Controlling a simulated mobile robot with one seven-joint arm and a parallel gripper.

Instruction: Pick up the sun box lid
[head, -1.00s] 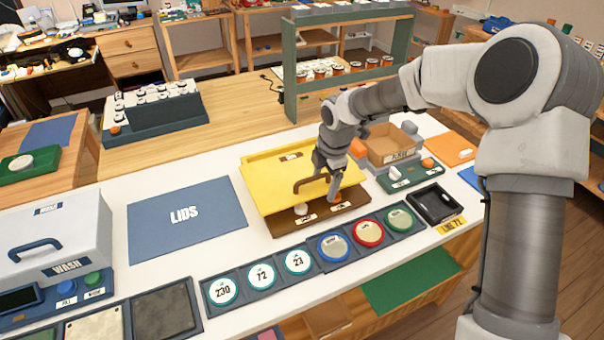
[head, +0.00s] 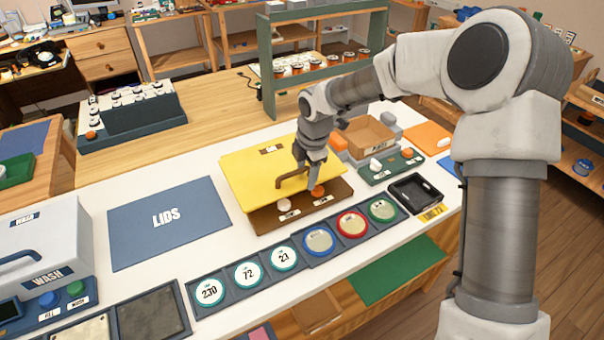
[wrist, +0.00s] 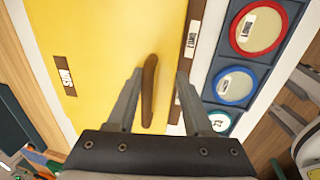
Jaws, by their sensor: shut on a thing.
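The sun box lid (head: 245,172) is a yellow panel with a brown bar handle (head: 288,180), lying on the brown box on the white table. Its small label (wrist: 65,78) shows at the left in the wrist view. My gripper (head: 312,183) is down at the handle. In the wrist view my gripper (wrist: 159,74) has one finger on each side of the brown handle (wrist: 149,90), shut on it, with the lid beneath. The fingertip contact is partly hidden in the head view. The lid looks flat, with no clear gap under it.
A blue LIDS mat (head: 165,240) lies clear to the left. Dial discs (head: 320,240) stand in a row in front. A small cardboard box (head: 366,137) and a green button panel (head: 395,168) are to the right. A green shelf frame (head: 330,65) stands behind.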

